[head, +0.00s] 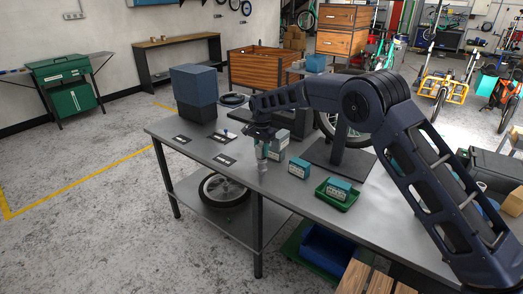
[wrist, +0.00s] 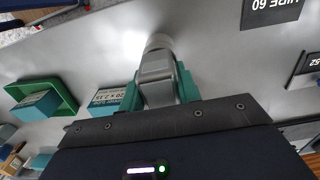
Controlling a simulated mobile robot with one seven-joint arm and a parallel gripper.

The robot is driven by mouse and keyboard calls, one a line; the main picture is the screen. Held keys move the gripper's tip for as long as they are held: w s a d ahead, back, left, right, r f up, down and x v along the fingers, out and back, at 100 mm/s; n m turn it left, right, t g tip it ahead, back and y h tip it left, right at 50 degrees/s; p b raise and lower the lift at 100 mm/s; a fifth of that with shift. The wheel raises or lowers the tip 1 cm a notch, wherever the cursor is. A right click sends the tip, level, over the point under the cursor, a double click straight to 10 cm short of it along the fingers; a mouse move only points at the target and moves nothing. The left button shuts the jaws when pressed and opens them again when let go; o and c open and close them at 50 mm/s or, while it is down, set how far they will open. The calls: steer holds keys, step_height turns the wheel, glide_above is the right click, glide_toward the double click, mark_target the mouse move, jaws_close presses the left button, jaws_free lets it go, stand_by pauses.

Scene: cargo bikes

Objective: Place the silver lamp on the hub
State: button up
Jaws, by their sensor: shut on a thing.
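My gripper (head: 263,151) is over the front part of the grey workbench (head: 245,190). Its teal fingers are shut on a silver lamp (head: 262,167), which hangs down toward the bench top. In the wrist view the silver lamp (wrist: 157,68) sits between the teal fingers (wrist: 158,90), its round end pointing away from the palm. I cannot tell whether the lamp touches the bench. I cannot make out for sure which thing is the hub. A wheel (head: 209,187) lies on the lower shelf, and another wheel (head: 325,122) stands upright behind my arm, partly hidden.
A green tray (head: 325,199) holds a small labelled box (head: 339,188). Another labelled box (head: 299,167) stands near it. Dark label cards (head: 224,159) lie at the bench's left, near a small blue-topped item (head: 224,133).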

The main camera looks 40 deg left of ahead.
mark_target(262, 144)
steer(key=shift+f, duration=0.15)
steer(key=o, duration=1)
step_height(262, 144, up, 12)
steer(key=shift+r, duration=0.1)
